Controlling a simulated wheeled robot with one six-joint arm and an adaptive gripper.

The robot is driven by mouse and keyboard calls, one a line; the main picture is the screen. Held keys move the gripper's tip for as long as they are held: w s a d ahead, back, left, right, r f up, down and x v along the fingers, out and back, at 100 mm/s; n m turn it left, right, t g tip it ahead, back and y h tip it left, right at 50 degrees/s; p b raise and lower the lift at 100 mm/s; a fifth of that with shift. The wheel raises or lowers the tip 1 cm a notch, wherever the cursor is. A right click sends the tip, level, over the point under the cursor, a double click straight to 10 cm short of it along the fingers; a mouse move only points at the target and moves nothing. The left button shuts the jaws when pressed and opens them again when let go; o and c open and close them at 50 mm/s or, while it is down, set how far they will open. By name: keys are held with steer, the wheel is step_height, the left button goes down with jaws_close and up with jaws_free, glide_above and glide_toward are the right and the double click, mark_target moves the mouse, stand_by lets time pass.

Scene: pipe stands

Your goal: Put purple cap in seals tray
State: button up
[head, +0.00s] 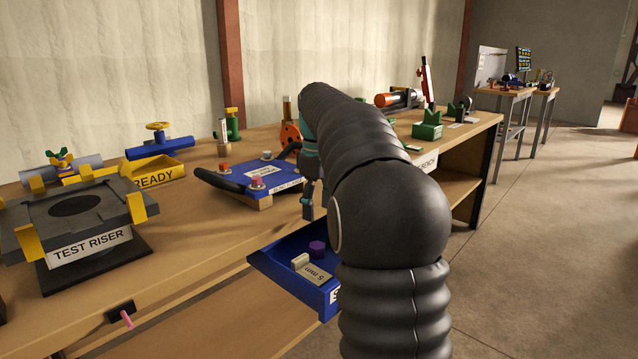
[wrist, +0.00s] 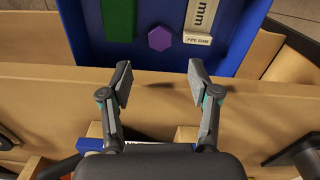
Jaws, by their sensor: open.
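The purple cap (head: 317,248) lies in a blue tray (head: 283,285) at the front edge of the bench. A label starting with "S" shows on the tray's front; my arm hides the rest. In the wrist view, the hexagonal purple cap (wrist: 160,38) rests on the floor of the blue tray (wrist: 228,60). My gripper (wrist: 158,84) is open and empty, its fingers apart over the bench edge, with the cap beyond the fingertips. In the head view my gripper (head: 308,207) is partly hidden by my arm, above and behind the tray.
The TEST RISER stand (head: 90,247) is at left.

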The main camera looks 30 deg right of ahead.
step_height(320, 180, up, 5)
steer(key=s+a+m+t, duration=0.2)
steer(key=s+a, duration=0.5)
steer(key=s, duration=0.1)
steer(key=s+a+f+m+t, duration=0.1)
steer(key=s+a+f, duration=0.3)
steer(key=s+f, duration=0.3)
steer(key=s+a+f+m+t, duration=0.2)
steer(key=s+a+f, duration=0.3)
steer(key=s, duration=0.8)
step_height(320, 180, down, 3)
steer(key=shift+a+f+t, duration=0.2)
steer(key=shift+t, duration=0.1)
